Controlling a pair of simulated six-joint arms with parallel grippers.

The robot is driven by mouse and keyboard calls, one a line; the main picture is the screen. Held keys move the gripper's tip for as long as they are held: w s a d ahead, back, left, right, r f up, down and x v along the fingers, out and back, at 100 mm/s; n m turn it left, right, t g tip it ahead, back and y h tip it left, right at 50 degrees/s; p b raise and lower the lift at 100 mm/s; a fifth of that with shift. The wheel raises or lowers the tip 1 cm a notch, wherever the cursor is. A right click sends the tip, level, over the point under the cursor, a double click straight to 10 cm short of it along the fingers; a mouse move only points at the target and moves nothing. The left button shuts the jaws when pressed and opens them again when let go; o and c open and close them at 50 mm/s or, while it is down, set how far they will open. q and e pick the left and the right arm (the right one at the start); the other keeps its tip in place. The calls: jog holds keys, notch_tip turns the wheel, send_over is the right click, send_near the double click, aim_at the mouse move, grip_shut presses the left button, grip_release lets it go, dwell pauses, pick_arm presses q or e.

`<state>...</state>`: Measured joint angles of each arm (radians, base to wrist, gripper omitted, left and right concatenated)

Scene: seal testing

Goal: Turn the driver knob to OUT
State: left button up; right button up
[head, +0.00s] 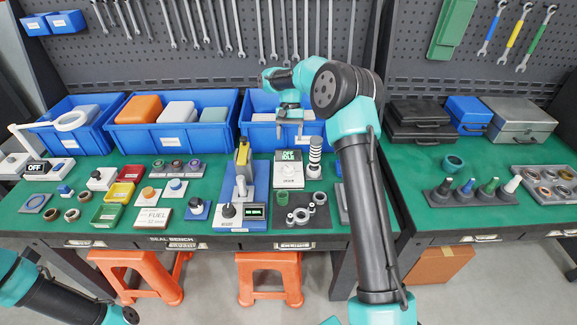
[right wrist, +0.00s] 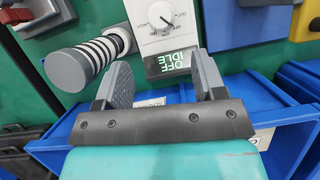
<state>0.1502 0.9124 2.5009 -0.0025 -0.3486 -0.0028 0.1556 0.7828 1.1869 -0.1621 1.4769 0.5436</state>
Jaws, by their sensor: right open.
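The driver is a white box (head: 289,182) on the green bench, with a lit display that reads OFF IDLE in the right wrist view (right wrist: 167,64). Its round white knob (head: 289,172) carries a dark pointer and also shows at the top of the right wrist view (right wrist: 160,17). My right gripper (head: 289,132) is open and empty, above and behind the driver's display end, apart from the knob. In the right wrist view its two fingers (right wrist: 163,80) stand on either side below the display. My left arm's end shows at the lower left of the head view, but its gripper is out of frame.
A black-and-white ribbed cylinder (head: 315,155) stands close beside the driver. A blue-based press (head: 257,190) stands on the other side. Blue bins (head: 175,138) line the back. A dark tray with rings (head: 318,212) lies in front.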

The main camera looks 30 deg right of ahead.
aim_at(288, 167)
jog(key=x, duration=1.2)
jog(key=shift+w, duration=0.1)
jog(key=c, duration=0.9)
